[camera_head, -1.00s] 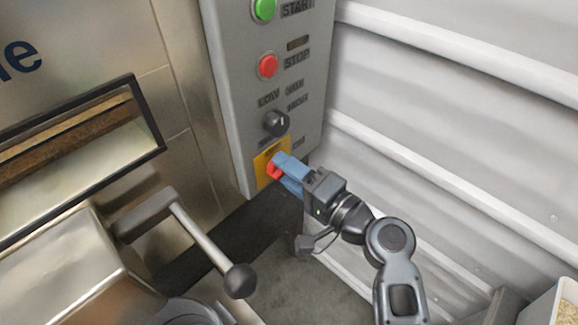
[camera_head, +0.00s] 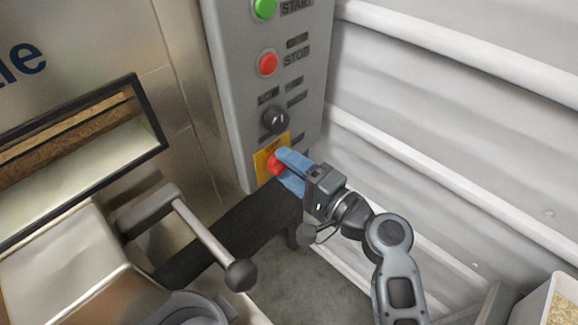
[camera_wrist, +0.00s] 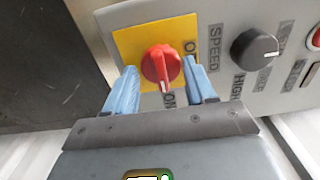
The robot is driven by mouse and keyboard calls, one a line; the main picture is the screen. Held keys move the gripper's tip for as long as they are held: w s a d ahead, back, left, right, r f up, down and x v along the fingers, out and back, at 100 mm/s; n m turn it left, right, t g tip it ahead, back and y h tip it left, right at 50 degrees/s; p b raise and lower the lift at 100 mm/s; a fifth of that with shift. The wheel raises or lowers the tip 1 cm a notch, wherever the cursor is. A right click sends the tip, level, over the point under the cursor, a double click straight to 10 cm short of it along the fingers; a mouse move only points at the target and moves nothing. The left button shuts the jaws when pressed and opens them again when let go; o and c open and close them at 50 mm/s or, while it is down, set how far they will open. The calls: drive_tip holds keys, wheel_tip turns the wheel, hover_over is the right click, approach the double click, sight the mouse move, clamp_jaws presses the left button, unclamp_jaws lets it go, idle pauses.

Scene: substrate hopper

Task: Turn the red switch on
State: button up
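The red switch (camera_head: 273,163) is a rotary knob on a yellow plate (camera_wrist: 130,45), low on the grey control panel. In the wrist view the knob (camera_wrist: 160,65) stands between my two blue fingertips, with a visible gap on each side. Its white pointer mark faces the ON label (camera_wrist: 168,99). The other label on the plate, starting with O, is partly hidden by a finger. My gripper (camera_wrist: 161,88) is open and holds nothing. In the head view my gripper (camera_head: 291,170) is at the plate and covers part of the knob's right side.
Above the switch are a black speed knob (camera_head: 275,121), a red STOP button (camera_head: 268,64) and a green START button (camera_head: 264,9). A lever with a black ball (camera_head: 240,275) stands left of my arm. A ribbed white wall (camera_head: 450,110) is on the right.

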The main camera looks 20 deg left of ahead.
drive_tip(key=o, duration=0.3)
drive_tip(key=v, duration=0.7)
drive_tip(key=shift+s+d, duration=0.2)
drive_tip(key=shift+d, duration=0.15)
